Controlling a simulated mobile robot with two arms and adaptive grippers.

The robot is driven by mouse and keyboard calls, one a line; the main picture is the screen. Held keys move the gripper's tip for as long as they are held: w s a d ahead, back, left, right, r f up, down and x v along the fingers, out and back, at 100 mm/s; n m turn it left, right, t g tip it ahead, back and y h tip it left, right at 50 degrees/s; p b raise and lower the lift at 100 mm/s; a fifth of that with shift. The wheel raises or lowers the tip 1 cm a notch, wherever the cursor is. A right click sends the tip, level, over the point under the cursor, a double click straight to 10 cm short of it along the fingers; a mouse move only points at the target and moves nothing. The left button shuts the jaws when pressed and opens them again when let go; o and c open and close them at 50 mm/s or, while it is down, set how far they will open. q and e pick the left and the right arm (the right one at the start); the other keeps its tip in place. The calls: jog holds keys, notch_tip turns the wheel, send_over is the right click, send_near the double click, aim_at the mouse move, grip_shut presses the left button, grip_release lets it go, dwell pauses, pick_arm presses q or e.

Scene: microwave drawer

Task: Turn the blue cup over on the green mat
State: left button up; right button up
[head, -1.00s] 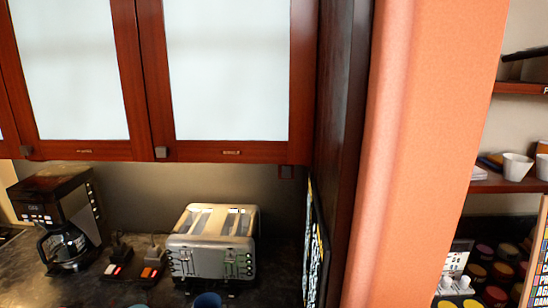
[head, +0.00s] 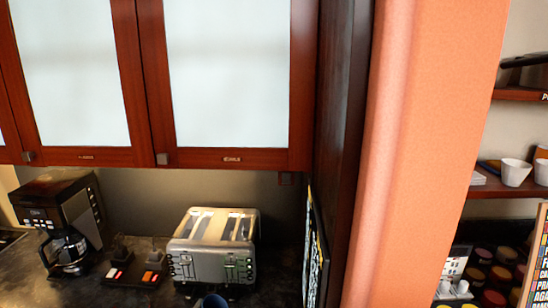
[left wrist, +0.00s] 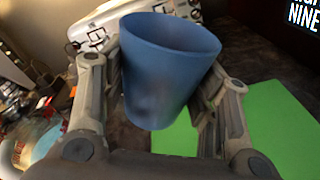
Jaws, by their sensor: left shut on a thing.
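The blue cup (left wrist: 168,75) is large in the left wrist view, its wide end toward the top of the picture. My left gripper (left wrist: 163,85) is shut on it, one finger on each side. The cup (head: 212,301) also shows at the bottom edge of the head view, cut off, with a dark opening that seems to face up. The green mat (left wrist: 275,125) lies on the dark counter beyond and below the cup, partly hidden by the cup and a finger. The cup seems to be above the mat; the gap is unclear. My right gripper is out of view.
A silver toaster (head: 213,247) stands behind the cup on the counter. A coffee maker (head: 65,225) and a small switch block (head: 136,270) are to its left. A dark panel (head: 315,250) and an orange column (head: 425,150) bound the right side. Cabinets (head: 225,80) hang above.

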pick_arm(q)
jog(key=m, duration=0.5)
jog(key=shift+m+y, duration=0.3)
jog(key=shift+m, duration=0.3)
jog(key=m, duration=0.4)
jog(key=shift+t, duration=0.3)
jog(key=shift+m, duration=0.7)
